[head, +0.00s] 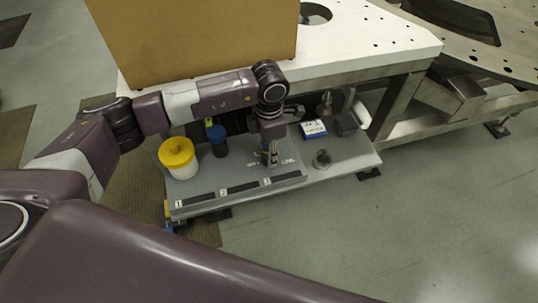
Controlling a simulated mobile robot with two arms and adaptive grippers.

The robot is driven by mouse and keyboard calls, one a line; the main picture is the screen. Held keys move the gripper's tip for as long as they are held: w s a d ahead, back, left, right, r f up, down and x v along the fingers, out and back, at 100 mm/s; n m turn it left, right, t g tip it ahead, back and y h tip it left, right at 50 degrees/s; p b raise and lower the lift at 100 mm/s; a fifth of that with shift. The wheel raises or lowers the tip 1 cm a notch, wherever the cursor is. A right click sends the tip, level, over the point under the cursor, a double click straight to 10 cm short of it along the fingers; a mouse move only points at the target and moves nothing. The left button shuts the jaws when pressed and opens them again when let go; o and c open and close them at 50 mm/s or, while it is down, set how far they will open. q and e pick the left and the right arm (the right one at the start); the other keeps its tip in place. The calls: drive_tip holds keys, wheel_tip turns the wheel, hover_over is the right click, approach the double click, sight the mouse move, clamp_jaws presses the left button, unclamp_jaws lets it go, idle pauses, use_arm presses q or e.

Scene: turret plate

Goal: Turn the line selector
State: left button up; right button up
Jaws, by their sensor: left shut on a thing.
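My left gripper (269,155) reaches down from above and is shut on the selector. My right gripper is not in view.
A large tan box (195,40) rises behind. Open floor lies at the right.

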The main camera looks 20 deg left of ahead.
use_arm(q)
drive_tip(key=shift+m, duration=0.3)
drive_tip(key=o, duration=1.2)
drive_tip(key=shift+c, duration=0.2)
drive_tip(key=shift+r, duration=0.1)
wheel_tip(320, 180, up, 12)
